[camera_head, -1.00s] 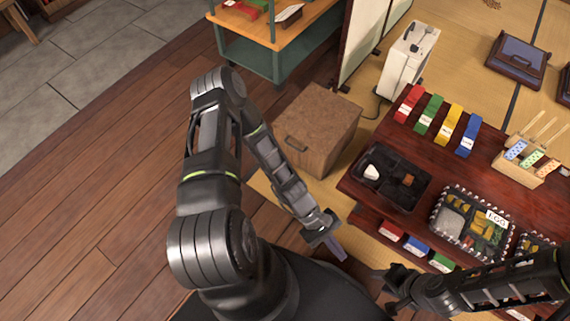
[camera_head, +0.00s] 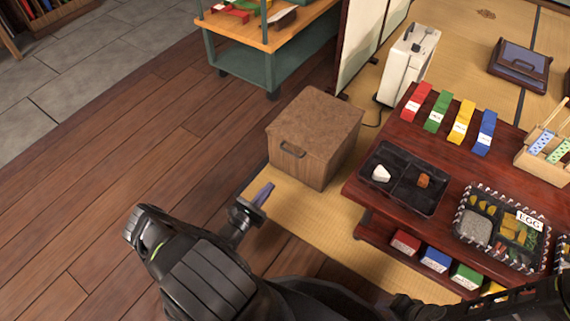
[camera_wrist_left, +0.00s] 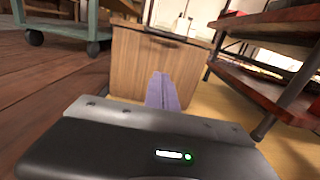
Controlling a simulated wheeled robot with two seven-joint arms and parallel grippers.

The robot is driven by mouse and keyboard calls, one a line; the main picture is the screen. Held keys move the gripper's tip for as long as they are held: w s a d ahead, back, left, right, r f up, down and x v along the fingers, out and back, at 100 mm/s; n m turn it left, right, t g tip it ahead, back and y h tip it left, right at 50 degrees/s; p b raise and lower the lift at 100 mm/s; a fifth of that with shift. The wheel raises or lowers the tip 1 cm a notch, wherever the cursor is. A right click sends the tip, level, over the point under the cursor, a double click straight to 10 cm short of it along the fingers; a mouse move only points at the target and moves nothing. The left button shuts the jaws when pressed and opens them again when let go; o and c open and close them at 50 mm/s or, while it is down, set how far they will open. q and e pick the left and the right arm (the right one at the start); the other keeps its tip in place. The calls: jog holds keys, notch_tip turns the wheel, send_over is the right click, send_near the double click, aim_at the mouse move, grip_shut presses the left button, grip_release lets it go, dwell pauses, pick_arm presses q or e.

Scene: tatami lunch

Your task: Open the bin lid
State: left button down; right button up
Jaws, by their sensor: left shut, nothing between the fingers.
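The bin is a brown wooden box (camera_head: 306,165) with a flat lid (camera_head: 318,115), which lies shut on top. A dark handle (camera_head: 292,149) is on its front face. In the left wrist view the box (camera_wrist_left: 135,75) stands ahead of my fingers. My left gripper (camera_head: 263,194) is shut and empty, with its purple fingers (camera_wrist_left: 161,91) pointing toward the box. It is in front of the box at the lower left and apart from it. At the lower right, part of my right arm (camera_head: 500,302) shows; its fingertips are not clear.
A dark red table (camera_head: 355,190) with food trays and coloured packs stands right of the box. A green-legged wooden cart (camera_head: 265,55) is behind it. A white appliance (camera_head: 408,62) stands behind right. The wooden floor (camera_head: 150,130) at left is clear.

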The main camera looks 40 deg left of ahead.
pick_arm(q)
jog(key=shift+w, duration=0.1)
jog(key=w+r+b, duration=0.3)
jog(key=w+r, duration=0.1)
jog(key=w, duration=0.6)
jog(key=shift+w+r+b, duration=0.15)
jog(key=shift+w+b, duration=0.2)
jog(key=shift+a, duration=0.1)
